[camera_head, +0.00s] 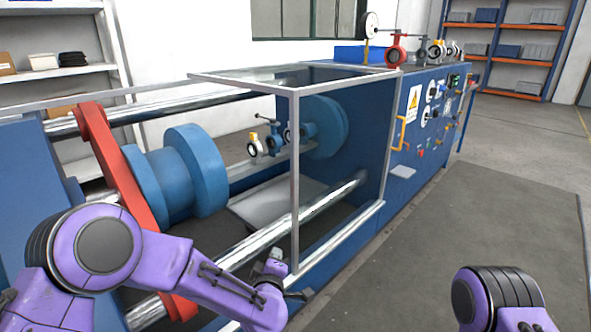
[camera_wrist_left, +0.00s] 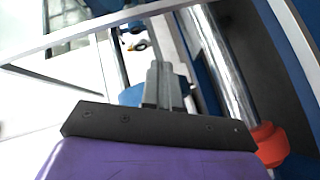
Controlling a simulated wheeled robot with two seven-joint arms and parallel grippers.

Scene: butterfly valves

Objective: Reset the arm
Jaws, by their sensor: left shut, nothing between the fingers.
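My left gripper (camera_head: 298,294) is at the lower middle of the head view, in front of the machine's lower front rail. In the left wrist view its fingers (camera_wrist_left: 163,85) are together with nothing between them. Butterfly valves (camera_head: 274,139) sit inside the blue machine, in front of its round blue flange, apart from my gripper. A small part of a valve (camera_wrist_left: 138,45) shows beyond the fingers in the left wrist view. More valves, one with a red body (camera_head: 396,55), stand on top of the machine. My right arm shows at the lower right; its gripper is out of view.
The machine has a metal frame (camera_head: 294,180), chrome rails (camera_head: 300,215) and a red arm (camera_head: 110,170) close to my left arm. A control panel (camera_head: 430,110) is on its right side. A grey mat (camera_head: 480,220) lies on open floor at right. Shelves (camera_head: 60,60) stand at back left.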

